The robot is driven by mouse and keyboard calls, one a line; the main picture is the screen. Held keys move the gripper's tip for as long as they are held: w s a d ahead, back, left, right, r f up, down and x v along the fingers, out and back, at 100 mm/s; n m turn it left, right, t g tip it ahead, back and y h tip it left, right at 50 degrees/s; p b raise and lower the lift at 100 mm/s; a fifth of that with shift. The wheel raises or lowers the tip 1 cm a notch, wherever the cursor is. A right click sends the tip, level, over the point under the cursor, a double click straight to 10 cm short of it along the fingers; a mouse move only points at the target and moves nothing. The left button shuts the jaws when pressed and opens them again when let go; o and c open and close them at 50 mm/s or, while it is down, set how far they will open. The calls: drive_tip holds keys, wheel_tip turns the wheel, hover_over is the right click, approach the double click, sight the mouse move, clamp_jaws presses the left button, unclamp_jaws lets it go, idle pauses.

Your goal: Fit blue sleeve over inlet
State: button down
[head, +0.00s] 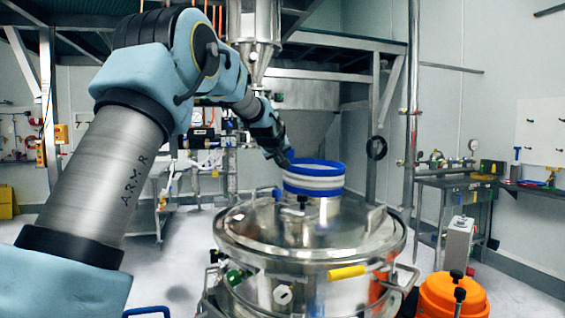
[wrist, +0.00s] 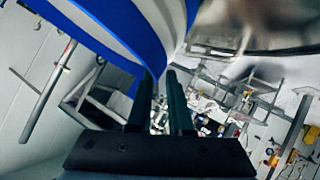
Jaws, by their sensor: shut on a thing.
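The blue sleeve, a ring with blue bands and a white middle (head: 314,182), sits at the top of the sifter's inlet (head: 316,210) in the head view. Its blue and white wall (wrist: 105,25) fills the upper left of the wrist view. My gripper (head: 287,160) is at the sleeve's left rear edge. In the wrist view its two dark fingers (wrist: 160,95) are close together, shut on the sleeve's wall. The sleeve looks about level and over the inlet. I cannot tell how far down it is seated. The fingertips are partly hidden.
The steel sifter lid (head: 345,235) has clamps and a yellow handle (head: 346,272) around it. A steel hopper (head: 255,25) hangs above and behind. An orange container (head: 452,298) stands front right. A workbench (head: 455,185) stands at right.

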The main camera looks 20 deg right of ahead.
drive_tip(key=shift+s+d+f, duration=0.3)
drive_tip(key=shift+s+f, duration=0.05)
drive_tip(key=shift+f, duration=0.05)
drive_tip(key=c, duration=1)
unclamp_jaws()
drive_tip(key=shift+c, duration=0.2)
drive_tip(key=shift+o, duration=1.4)
drive_tip(key=shift+w, duration=0.1)
drive_tip(key=shift+a+r, duration=0.15)
drive_tip(key=b+v, duration=0.4)
drive_tip(key=v, duration=0.6)
drive_tip(key=shift+s+a+r, duration=0.2)
drive_tip(key=shift+s, duration=0.05)
